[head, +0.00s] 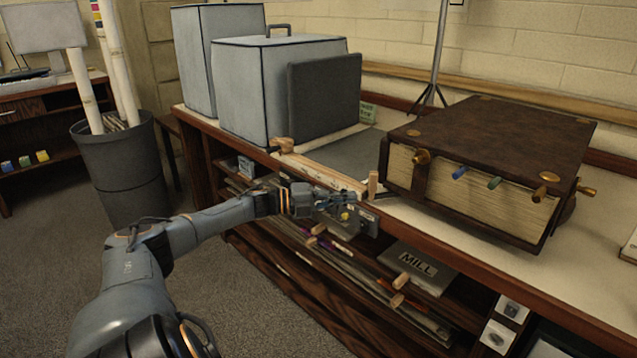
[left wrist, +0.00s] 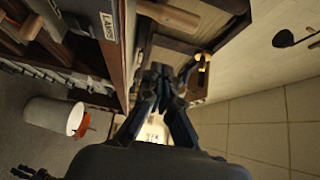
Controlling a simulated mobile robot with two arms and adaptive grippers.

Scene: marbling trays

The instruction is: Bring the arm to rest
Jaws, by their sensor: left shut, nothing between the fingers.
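My left arm reaches in from the left in the head view. My left gripper (head: 348,200) is at the front edge of the long bench, beside a short upright wooden peg (head: 373,184). In the left wrist view its dark fingers (left wrist: 161,78) come together with nothing between them. I cannot tell whether it touches the bench edge. My right gripper is in neither view.
A large brown book-like box (head: 490,130) with coloured pegs stands on the bench, right of the gripper. Grey cases (head: 262,90) stand at the back left. Shelves below hold rolls and a MILL box (head: 421,266). A dark bin (head: 122,170) stands left; the carpet (head: 50,260) is open.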

